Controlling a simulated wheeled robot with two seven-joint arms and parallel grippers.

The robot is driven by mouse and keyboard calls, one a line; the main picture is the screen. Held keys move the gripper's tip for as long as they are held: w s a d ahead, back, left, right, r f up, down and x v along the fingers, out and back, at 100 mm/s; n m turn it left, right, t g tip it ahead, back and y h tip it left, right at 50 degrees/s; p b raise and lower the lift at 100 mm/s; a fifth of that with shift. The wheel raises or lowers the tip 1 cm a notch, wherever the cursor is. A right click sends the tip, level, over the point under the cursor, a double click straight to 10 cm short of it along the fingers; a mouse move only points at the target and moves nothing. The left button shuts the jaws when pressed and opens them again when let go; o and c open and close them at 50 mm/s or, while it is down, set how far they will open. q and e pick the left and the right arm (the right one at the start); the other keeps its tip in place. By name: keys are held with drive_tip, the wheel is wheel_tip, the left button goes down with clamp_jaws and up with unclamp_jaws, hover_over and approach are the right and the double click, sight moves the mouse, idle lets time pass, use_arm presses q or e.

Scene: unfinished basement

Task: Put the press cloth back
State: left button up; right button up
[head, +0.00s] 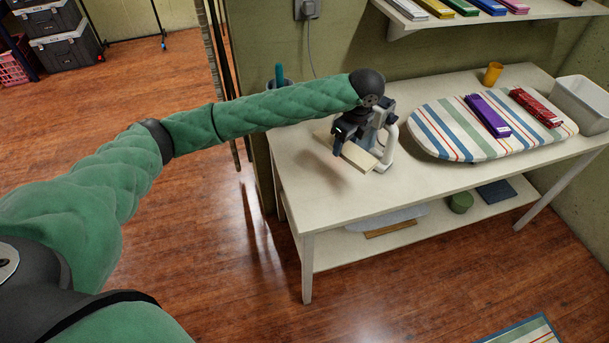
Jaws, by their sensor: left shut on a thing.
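My left gripper (343,142) reaches over the left end of the white table (330,197), its jaws pointing down. My right gripper is not in view.
A striped ironing board (432,122) bears a purple bundle (487,114) and a red bundle (536,107). An orange cup (492,73) and a white bin (584,103) stand behind and right. A wall shelf (400,27) holds several coloured bundles. The table's front left is clear.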

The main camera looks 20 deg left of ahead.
use_arm(q)
drive_tip(key=shift+w+d+m, duration=0.15)
drive_tip(key=shift+m, duration=0.15)
drive_tip(key=p, duration=0.5)
hover_over(304, 174)
drive_tip(key=f, duration=0.6)
drive_tip(key=shift+d+f, duration=0.2)
drive_tip(key=shift+f, duration=0.2)
drive_tip(key=shift+d+f+p, duration=0.1)
drive_tip(key=shift+f+p, duration=0.55)
drive_tip(key=shift+f, duration=1.4)
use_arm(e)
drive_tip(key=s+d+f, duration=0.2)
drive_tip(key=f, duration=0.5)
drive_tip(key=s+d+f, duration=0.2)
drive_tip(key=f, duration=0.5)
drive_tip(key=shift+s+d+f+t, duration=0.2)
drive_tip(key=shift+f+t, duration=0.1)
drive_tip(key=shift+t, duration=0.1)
use_arm(q)
drive_tip(key=shift+f, duration=0.15)
drive_tip(key=o, duration=1)
drive_tip(key=shift+c, duration=0.2)
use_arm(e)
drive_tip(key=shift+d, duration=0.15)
